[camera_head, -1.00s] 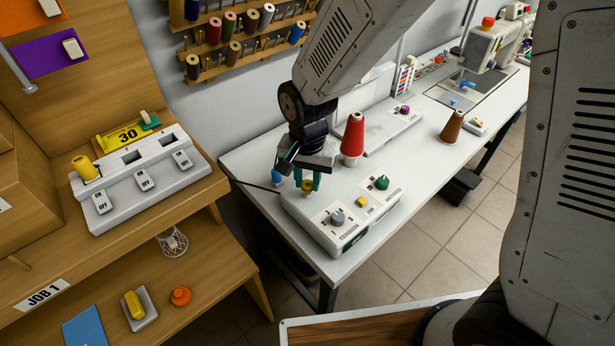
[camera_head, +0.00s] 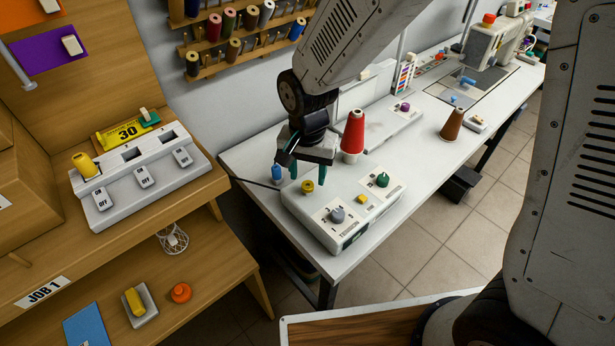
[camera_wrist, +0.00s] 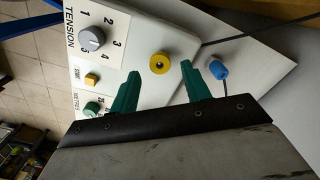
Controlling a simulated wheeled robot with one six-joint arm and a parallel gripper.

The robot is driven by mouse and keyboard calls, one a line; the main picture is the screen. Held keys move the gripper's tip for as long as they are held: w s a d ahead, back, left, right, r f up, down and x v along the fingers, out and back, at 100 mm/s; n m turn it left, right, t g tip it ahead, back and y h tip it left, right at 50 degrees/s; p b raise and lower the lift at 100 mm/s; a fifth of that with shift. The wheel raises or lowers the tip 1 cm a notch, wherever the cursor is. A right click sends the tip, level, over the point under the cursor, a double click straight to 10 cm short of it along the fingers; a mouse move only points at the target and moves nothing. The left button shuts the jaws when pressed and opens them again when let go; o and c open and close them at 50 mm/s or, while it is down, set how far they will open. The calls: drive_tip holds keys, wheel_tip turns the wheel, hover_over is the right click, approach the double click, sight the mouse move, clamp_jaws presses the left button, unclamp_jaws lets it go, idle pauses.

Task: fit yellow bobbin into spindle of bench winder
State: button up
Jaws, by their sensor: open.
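The yellow bobbin (camera_head: 307,187) sits on the spindle position at the left end of the white bench winder (camera_head: 330,228). In the wrist view the bobbin (camera_wrist: 159,63) shows as a yellow ring with a dark centre, lying beyond the fingertips. My gripper (camera_head: 301,175) is just above and behind the bobbin, with its green fingers apart. In the wrist view the open fingers of my gripper (camera_wrist: 158,72) have nothing between them. The spindle itself is hidden by the bobbin, so I cannot tell how deep it sits.
The winder carries a grey tension knob (camera_head: 337,215), a yellow button (camera_head: 361,199) and a green knob (camera_head: 382,180). A red cone (camera_head: 352,135) stands behind it. A blue piece (camera_head: 276,172) is left of the gripper. A brown cone (camera_head: 452,124) stands farther right.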

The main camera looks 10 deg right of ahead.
sight(308, 185)
wheel_tip(308, 185, up, 11)
idle(0.3)
drive_tip(key=s+d+r+n, duration=0.1)
drive_tip(key=s+d+r, duration=0.3)
drive_tip(key=d, duration=0.3)
drive_tip(key=s+d+r+n, duration=0.1)
drive_tip(key=s+d+r, duration=0.3)
drive_tip(key=d, duration=0.3)
drive_tip(key=s+d+n, duration=0.1)
drive_tip(key=s+d, duration=0.2)
drive_tip(key=s, duration=0.3)
drive_tip(key=s+d+r+n+t, duration=0.1)
drive_tip(key=s+d, duration=0.2)
drive_tip(key=s, duration=0.2)
drive_tip(key=shift+s+d+r, duration=0.25)
drive_tip(key=shift+s+d, duration=0.1)
drive_tip(key=shift+d, duration=0.05)
